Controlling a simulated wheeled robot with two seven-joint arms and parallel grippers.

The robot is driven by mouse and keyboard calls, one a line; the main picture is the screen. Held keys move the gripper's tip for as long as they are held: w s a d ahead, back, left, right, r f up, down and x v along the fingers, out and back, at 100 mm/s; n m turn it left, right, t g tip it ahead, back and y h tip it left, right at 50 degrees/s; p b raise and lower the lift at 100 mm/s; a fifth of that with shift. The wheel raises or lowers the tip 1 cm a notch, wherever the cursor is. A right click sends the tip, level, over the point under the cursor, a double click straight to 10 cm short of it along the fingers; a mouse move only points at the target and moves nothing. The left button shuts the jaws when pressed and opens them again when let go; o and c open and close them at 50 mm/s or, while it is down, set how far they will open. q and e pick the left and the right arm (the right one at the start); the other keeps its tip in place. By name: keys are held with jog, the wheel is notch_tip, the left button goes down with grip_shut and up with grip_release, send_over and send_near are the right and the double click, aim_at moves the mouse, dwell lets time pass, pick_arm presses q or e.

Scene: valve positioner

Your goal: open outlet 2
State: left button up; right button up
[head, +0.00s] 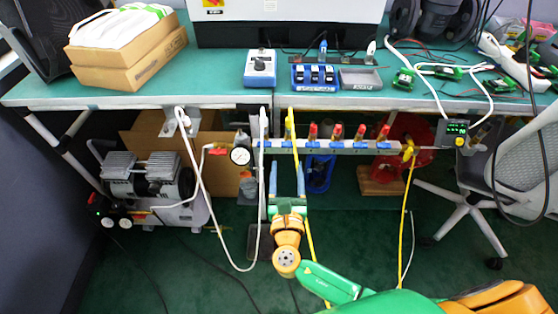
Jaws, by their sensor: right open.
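A grey manifold bar (325,150) runs below the front edge of the table. Several outlet valves with blue bases and red upright handles stand along it, among them one (313,130) at the left and one (337,132) to its right. I cannot read any outlet numbers, so I cannot tell which is outlet 2. A yellow hose (289,122) passes the bar's left part. My right gripper (286,166) is open and points up, its fingertips just below the bar's left part, left of the red handles. Nothing shows between its fingers. My left gripper is not in view.
A pressure gauge (240,155) sits at the bar's left end, with a white hose (200,190) looping nearby. A compressor (150,180) stands left. Another yellow hose (405,220) hangs right, near an office chair (475,205). The table (225,95) overhangs the bar.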

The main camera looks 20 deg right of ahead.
aim_at(289, 147)
jog(key=x, duration=0.6)
jog(key=shift+w+d+f+b, duration=0.15)
jog(key=shift+d+f+b, duration=0.05)
jog(key=shift+d+b, duration=0.2)
jog(key=shift+w, duration=0.2)
grip_shut()
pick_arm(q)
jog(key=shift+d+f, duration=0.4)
